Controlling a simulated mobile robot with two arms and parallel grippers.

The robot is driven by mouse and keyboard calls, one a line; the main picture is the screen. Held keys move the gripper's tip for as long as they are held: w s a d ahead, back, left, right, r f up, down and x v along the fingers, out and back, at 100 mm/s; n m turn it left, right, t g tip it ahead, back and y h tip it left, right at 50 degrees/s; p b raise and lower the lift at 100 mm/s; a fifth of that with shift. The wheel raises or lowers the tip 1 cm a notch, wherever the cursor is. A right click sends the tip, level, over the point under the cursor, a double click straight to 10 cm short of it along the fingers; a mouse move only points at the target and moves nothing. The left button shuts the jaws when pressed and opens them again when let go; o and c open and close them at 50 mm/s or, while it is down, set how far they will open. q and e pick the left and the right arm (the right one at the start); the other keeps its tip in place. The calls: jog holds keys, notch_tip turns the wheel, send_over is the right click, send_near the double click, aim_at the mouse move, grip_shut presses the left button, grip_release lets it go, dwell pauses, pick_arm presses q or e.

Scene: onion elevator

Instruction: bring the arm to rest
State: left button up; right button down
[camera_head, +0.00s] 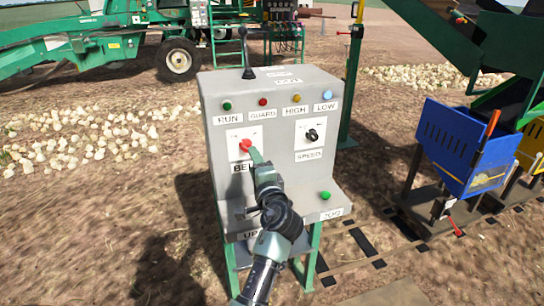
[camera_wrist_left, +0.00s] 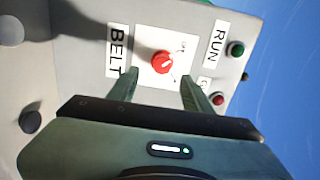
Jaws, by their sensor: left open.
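My left arm reaches up from the bottom of the head view, and its gripper (camera_head: 254,154) is in front of the grey control box (camera_head: 330,85), by the red BELT knob (camera_head: 245,145). In the left wrist view the two fingers of my left gripper (camera_wrist_left: 165,85) are open, one on each side of the red knob (camera_wrist_left: 162,62). The knob shows between and beyond the fingertips, which do not appear to close on it. My right gripper is in neither view.
The box carries RUN, GUARD, HIGH and LOW lamps, a black SPEED knob (camera_head: 311,135), a green JOG button (camera_head: 325,195) and a black lever (camera_head: 245,52) on top. A blue crate (camera_head: 450,140) stands at right under a green conveyor (camera_head: 445,40). Onions (camera_head: 100,130) lie at left.

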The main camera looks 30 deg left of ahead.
pick_arm(q)
jog(key=s+d+f+n+g+h, duration=0.2)
jog(key=s+d+f+h, duration=0.2)
jog(key=s+f, duration=0.45)
jog(key=s+d+f+n+g+h, duration=0.2)
jog(key=s+d+f+h, duration=0.1)
jog(key=s+f, duration=0.6)
jog(key=s+d+f+n+g+h, duration=0.1)
jog(key=s+d+f+g+h, duration=0.15)
jog(key=s+d, duration=0.55)
jog(key=s+d+f+n+g+h, duration=0.15)
jog(key=s+d+f+h, duration=0.3)
jog(key=s, duration=0.55)
notch_tip(320, 180, down, 25)
jog(key=s+g, duration=0.1)
jog(key=g, duration=0.1)
jog(key=s+a+f, duration=0.2)
jog(key=s+f, duration=1.5)
jog(key=shift+s+a+m+g, duration=0.2)
jog(key=shift+s+m+g, duration=0.15)
jog(key=shift+m+g, duration=0.1)
